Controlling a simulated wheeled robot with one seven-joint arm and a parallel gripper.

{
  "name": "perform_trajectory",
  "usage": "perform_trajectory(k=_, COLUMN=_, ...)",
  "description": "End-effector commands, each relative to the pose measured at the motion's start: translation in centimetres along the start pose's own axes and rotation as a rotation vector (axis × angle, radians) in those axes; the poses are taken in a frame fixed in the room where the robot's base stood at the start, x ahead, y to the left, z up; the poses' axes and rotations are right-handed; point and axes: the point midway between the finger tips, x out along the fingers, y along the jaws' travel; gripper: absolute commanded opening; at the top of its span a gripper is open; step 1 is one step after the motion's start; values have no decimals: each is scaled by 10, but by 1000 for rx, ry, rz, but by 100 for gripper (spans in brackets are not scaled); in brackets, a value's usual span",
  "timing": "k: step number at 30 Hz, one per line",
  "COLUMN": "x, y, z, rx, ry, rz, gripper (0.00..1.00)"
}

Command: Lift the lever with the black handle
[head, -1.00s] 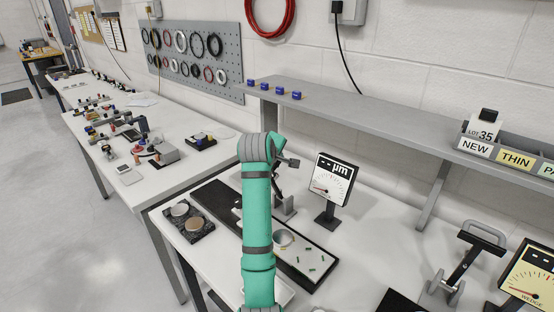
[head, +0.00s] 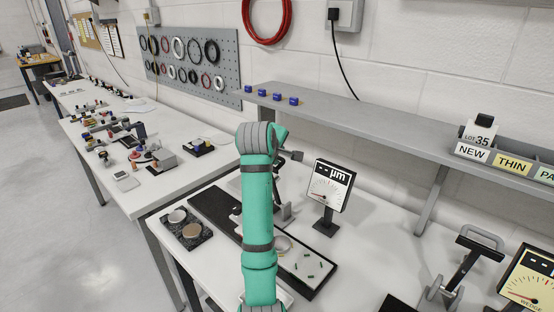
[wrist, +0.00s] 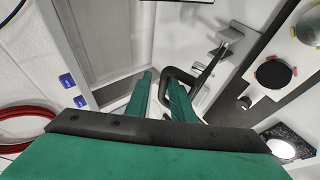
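The black handle (wrist: 168,82) is a dark bent loop in the wrist view, joined to a lever that runs up right toward a grey bracket (wrist: 229,36). My gripper (wrist: 159,77) has its two green fingers apart, with a gap between them. The right finger overlaps the handle in the picture; I cannot tell whether it touches it. In the head view my green arm hides most of the lever, and the grey stand (head: 286,211) shows just right of the arm.
A µm dial gauge (head: 328,187) stands right of the fixture. A dark tray (head: 318,288) with small green pieces lies in front. Another lever fixture (head: 463,262) stands at the right, near a WEDGE gauge (head: 527,283). A grey shelf (head: 370,125) runs along the wall behind.

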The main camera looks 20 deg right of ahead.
Motion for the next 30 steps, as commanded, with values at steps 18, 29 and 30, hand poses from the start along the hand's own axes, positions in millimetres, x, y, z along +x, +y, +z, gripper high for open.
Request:
perform_trajectory(k=18, x=-33, y=22, z=2, rx=1, ry=2, rz=5, gripper=18)
perform_trajectory(k=29, x=-50, y=32, z=3, rx=0, ry=3, rz=4, gripper=18)
perform_trajectory(k=30, x=-51, y=33, z=3, rx=0, ry=3, rz=3, gripper=18)
